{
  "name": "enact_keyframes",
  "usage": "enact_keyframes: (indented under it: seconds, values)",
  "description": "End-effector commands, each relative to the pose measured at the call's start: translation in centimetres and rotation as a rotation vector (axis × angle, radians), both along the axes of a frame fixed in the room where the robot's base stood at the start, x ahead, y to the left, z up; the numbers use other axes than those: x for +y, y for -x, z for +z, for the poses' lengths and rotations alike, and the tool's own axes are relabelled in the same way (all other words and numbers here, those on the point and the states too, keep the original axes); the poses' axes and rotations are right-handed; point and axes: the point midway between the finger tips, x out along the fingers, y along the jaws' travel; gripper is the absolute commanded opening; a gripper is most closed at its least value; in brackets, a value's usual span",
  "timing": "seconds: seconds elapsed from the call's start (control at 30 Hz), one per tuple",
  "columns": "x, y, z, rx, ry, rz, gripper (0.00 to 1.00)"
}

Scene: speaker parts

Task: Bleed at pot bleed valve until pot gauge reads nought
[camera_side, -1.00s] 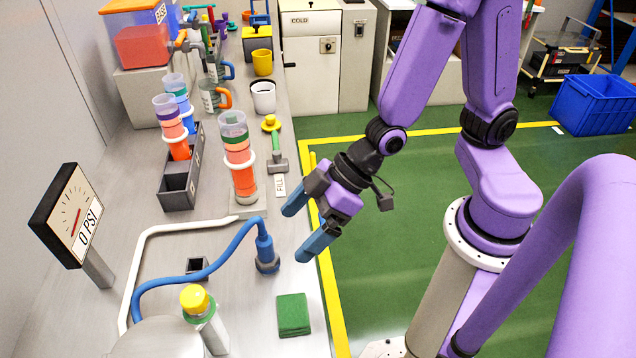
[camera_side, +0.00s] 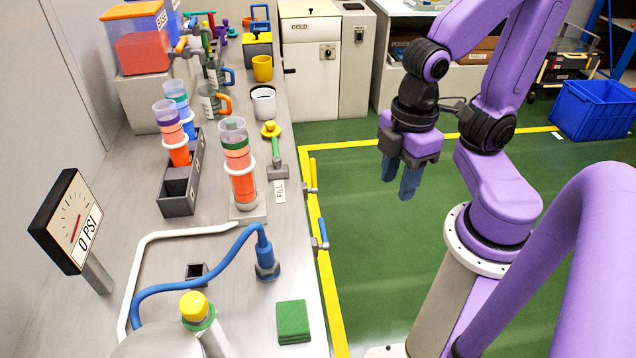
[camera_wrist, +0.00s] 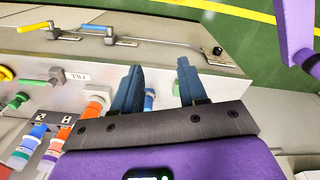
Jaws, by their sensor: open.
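The gauge (camera_side: 72,222) stands at the left on a grey post, its label reading 0 PSI and its needle red. A rounded metal pot (camera_side: 158,342) is partly cut off at the bottom edge. A blue-lever valve (camera_side: 322,240) and a yellow-lever valve (camera_side: 311,180) sit on the counter's front side; the wrist view shows the blue lever (camera_wrist: 95,29) and the yellow lever (camera_wrist: 30,27) too. I cannot tell which is the pot bleed valve. My gripper (camera_side: 398,180) is open and empty, pointing down over the green floor, right of and apart from both valves.
A blue hose (camera_side: 205,275) and a white pipe (camera_side: 160,232) cross the counter. The floor beside the counter is clear.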

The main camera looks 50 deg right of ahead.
Motion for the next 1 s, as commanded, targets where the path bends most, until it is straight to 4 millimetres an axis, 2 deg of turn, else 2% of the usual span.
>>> enact_keyframes:
  seconds: [0.03, 0.1, 0.13, 0.37, 0.6, 1.0]
  values:
    - [0.2, -0.6, -0.7, -0.001, 0.007, 0.001, 0.25]
    - [0.6, -1.9, -1.9, -0.008, 0.009, 0.008, 0.02]
    - [0.8, -2.5, -2.5, -0.013, 0.009, 0.012, 0.0]
    - [1.2, -7.5, -8.2, -0.045, 0.005, 0.063, 0.0]
    - [-0.2, -11.2, -14.4, -0.064, -0.011, 0.123, 0.0]
    - [-4.1, -14.1, -24.2, -0.137, -0.094, 0.185, 0.0]
